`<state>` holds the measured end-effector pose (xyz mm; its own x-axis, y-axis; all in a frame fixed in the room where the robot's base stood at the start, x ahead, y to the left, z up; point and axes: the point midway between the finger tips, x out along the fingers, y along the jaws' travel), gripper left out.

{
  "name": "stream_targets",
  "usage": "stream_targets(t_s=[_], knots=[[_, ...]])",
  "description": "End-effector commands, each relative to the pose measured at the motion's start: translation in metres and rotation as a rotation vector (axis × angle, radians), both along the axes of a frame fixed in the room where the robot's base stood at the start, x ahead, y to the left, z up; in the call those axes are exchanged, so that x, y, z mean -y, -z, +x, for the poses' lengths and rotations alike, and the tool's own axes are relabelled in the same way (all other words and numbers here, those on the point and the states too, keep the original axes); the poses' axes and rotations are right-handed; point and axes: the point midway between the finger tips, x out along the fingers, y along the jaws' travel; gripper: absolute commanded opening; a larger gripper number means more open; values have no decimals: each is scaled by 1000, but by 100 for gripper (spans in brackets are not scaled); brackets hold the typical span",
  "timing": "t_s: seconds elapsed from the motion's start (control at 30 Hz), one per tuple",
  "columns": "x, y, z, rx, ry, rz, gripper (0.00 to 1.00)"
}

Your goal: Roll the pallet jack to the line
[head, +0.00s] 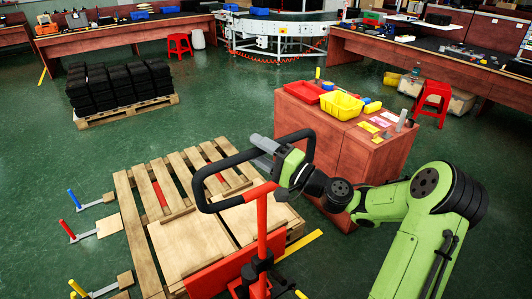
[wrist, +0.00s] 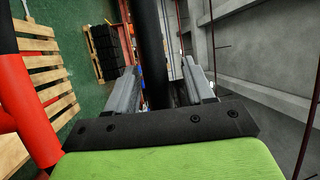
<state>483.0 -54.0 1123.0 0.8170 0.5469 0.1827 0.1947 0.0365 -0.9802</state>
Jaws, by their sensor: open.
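The pallet jack (head: 262,228) is red, with an upright post and a black loop handle (head: 228,163). Its red body is at the near end of a wooden pallet (head: 150,262), and red shows between the slats. My gripper (head: 262,148) is at the far right part of the loop handle. In the wrist view my gripper (wrist: 160,85) is open, with the black handle bar (wrist: 150,40) between its two grey fingers. Contact with the bar cannot be told. The line, a curved white conveyor (head: 268,29), stands at the back.
A second pallet (head: 128,111) with black stacks (head: 118,88) stands at the left back. A red-brown cabinet (head: 310,117) with yellow and red bins is close on the right. Red stools (head: 179,45) stand near the benches. Green floor between is clear.

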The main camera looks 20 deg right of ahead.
Motion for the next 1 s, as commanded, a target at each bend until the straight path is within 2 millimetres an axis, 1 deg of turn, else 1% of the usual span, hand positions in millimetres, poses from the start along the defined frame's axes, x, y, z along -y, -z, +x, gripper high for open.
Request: stream_targets(t_s=[0.07, 0.13, 0.4, 0.5, 0.6, 0.73, 1.0], knots=[[5, 3, -6, -3, 2, 0, 53], [14, 5, -17, -4, 5, 2, 53], [56, 18, -80, -2, 8, 2, 53], [70, 22, -101, 1, 8, 2, 53], [80, 25, -117, 2, 6, 0, 53], [86, 28, -127, 2, 4, 1, 53], [86, 28, -128, 2, 2, 1, 53]])
